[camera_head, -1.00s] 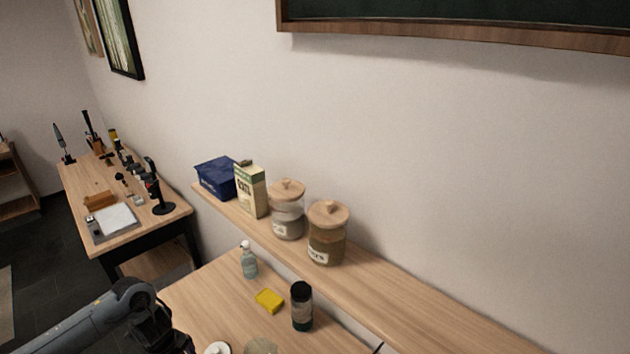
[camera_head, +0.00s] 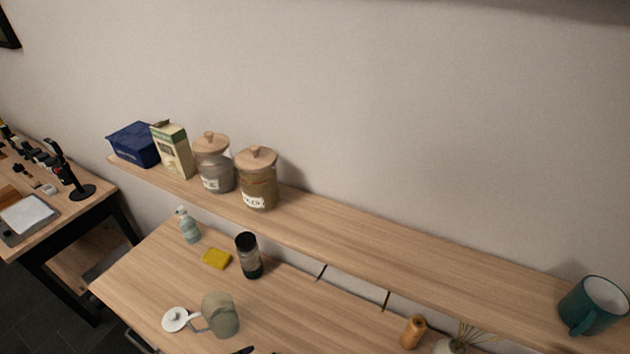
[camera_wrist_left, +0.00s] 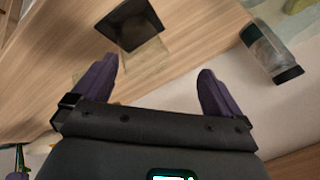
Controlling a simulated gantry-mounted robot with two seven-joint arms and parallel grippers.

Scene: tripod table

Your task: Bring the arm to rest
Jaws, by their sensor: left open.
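My left gripper (camera_wrist_left: 156,70) shows in the left wrist view with its two purple fingers spread apart and nothing between them. Beyond the fingertips is the wooden tabletop (camera_wrist_left: 60,45), with a dark square-topped object (camera_wrist_left: 130,25) standing on it. A clear jar with a black lid (camera_wrist_left: 272,55) is to the right of the fingers, apart from them. In the head view the left arm is not clearly seen; only a small dark tip shows at the bottom edge, and I cannot tell what it is. My right gripper is in neither view.
The table (camera_head: 130,270) holds a soap bottle (camera_head: 188,226), yellow sponge (camera_head: 217,259), black-lidded jar (camera_head: 248,256), glass pitcher (camera_head: 222,316) and white lid (camera_head: 175,319). The shelf (camera_head: 350,245) behind carries jars, a carton (camera_head: 174,152), a blue box (camera_head: 134,144) and a teal mug (camera_head: 592,305).

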